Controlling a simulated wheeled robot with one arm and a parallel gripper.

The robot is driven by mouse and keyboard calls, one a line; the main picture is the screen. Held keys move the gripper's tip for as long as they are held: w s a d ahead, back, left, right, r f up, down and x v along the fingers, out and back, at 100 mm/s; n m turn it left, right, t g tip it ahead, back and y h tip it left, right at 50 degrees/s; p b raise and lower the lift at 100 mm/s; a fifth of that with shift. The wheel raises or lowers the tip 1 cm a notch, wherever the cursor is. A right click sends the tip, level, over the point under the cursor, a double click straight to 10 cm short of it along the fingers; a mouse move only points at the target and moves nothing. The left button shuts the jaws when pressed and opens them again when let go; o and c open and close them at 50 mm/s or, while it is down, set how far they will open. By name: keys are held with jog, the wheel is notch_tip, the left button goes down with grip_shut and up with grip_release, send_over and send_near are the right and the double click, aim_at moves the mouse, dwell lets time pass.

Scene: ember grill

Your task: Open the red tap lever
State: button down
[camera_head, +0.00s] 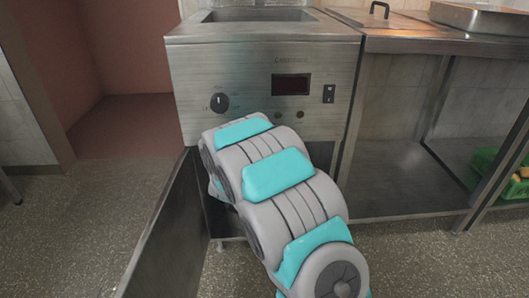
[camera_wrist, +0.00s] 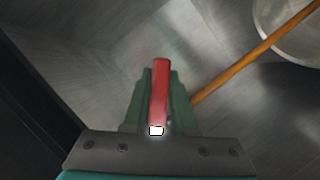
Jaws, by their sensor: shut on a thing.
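The red tap lever (camera_wrist: 160,92) shows in the wrist view as a red bar pointing up the picture, with a pale end near my gripper's base. My gripper (camera_wrist: 158,98) is shut on it, with a green finger at each side. The tap's body is not visible behind the lever and fingers. In the head view my arm reaches into the open cabinet under the steel fryer (camera_head: 260,75) and hides the lever and my gripper.
The cabinet door (camera_head: 168,235) stands open at the left of my arm. In the wrist view a round metal pan (camera_wrist: 293,40) and an orange-brown rod (camera_wrist: 250,57) lie at the upper right. A steel counter (camera_head: 420,40) and green crate (camera_head: 490,165) are on the right.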

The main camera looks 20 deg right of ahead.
jog(key=a+m+y+b, duration=0.1)
jog(key=a+f+m+y+b, duration=0.1)
jog(key=m, duration=0.1)
jog(key=a+f+m+y+b, duration=0.1)
jog(key=shift+w+a+f+m, duration=0.2)
jog(key=shift+w+a+m, duration=0.1)
jog(key=shift+w+a, duration=0.1)
dwell(0.4)
jog(key=c, duration=0.7)
grip_release()
jog(key=shift+r, duration=0.1)
jog(key=shift+v, duration=3.9)
